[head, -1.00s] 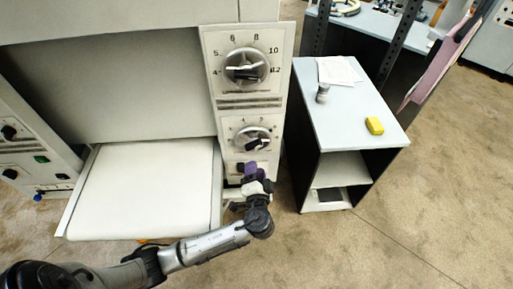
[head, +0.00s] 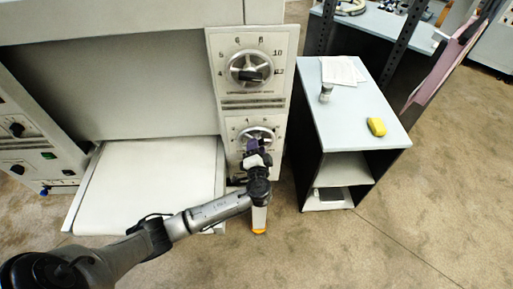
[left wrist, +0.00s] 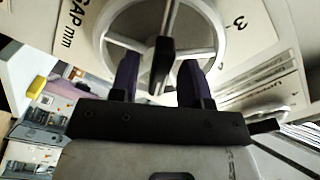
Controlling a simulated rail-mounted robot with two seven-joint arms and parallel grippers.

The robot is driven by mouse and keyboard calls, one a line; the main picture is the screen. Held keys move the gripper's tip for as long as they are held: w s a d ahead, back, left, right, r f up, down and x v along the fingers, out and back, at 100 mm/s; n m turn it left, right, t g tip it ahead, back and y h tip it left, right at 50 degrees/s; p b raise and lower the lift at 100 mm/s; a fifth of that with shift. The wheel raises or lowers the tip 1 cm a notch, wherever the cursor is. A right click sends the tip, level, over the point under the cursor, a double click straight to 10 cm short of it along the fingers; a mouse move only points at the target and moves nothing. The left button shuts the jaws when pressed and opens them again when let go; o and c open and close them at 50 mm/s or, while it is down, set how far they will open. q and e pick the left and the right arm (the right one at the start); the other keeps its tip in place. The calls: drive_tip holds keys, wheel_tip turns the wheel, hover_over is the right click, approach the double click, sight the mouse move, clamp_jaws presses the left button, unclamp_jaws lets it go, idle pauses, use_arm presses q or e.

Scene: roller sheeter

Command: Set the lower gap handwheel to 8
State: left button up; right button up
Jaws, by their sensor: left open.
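The lower gap handwheel (head: 268,132) is a silver wheel with a dark grip bar, low on the machine's light front panel. In the head view my left gripper (head: 256,145) is in front of it and hides much of the wheel and its scale. In the left wrist view the handwheel (left wrist: 120,28) fills the top, with "GAP mm" at its left and a "3" at its right. My left gripper (left wrist: 160,82) is open, its two purple fingers on either side of the dark grip bar (left wrist: 162,62). I cannot tell whether they touch it. My right gripper is out of view.
A second, larger handwheel (head: 250,69) sits above on the same panel. A white sheet bed (head: 145,185) lies to the left. At right stands a cart (head: 350,125) with papers (head: 341,70), a small jar (head: 325,93) and a yellow block (head: 376,127).

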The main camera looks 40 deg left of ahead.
use_arm(q)
drive_tip(key=shift+c, duration=0.4)
clamp_jaws()
drive_tip(key=shift+m, duration=0.3)
drive_tip(key=shift+r+m+p, duration=0.1)
drive_tip(key=shift+m+p, duration=1.7)
drive_tip(key=shift+m, duration=1.8)
drive_tip(key=shift+o, duration=0.4)
unclamp_jaws()
